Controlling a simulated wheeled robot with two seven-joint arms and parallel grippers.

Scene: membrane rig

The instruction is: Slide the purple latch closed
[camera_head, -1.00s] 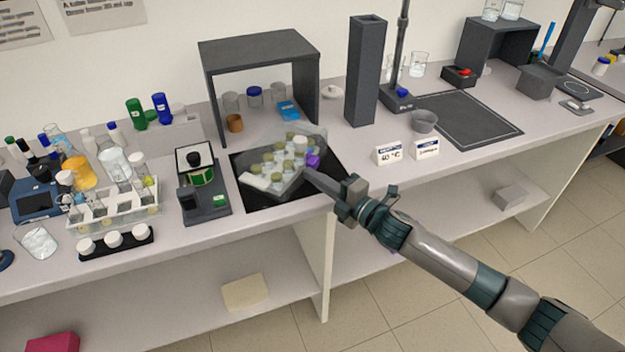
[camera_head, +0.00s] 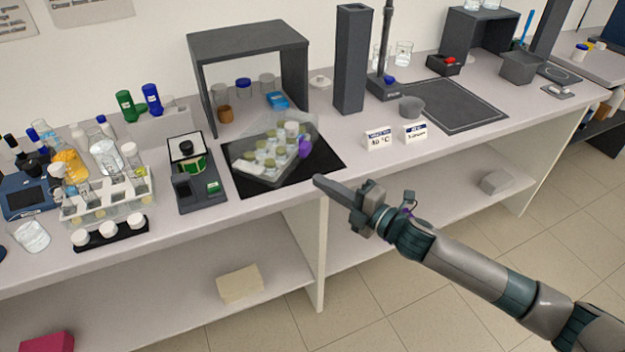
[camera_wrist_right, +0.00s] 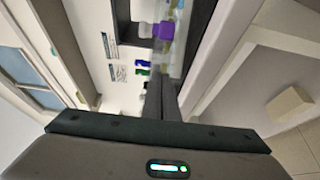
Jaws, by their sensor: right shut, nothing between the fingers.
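The purple latch (camera_head: 306,147) is on the right side of a clear rig box (camera_head: 262,172) with several pale capped jars inside. The box sits on a black mat (camera_head: 322,161) near the bench's front edge. In the right wrist view the latch (camera_wrist_right: 163,31) shows beyond the fingers. My right gripper (camera_head: 318,180) is shut and empty, in front of and below the latch, with a clear gap to it. Its fingers also show in the wrist view (camera_wrist_right: 161,98). I cannot tell how far along its track the latch is. My left gripper is not in view.
A dark shelf stand (camera_head: 247,40) is behind the box. A grey and green device (camera_head: 196,185) and a tube rack (camera_head: 108,204) stand to its left. A tall dark column (camera_head: 351,60) and two small signs (camera_head: 379,140) are to its right.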

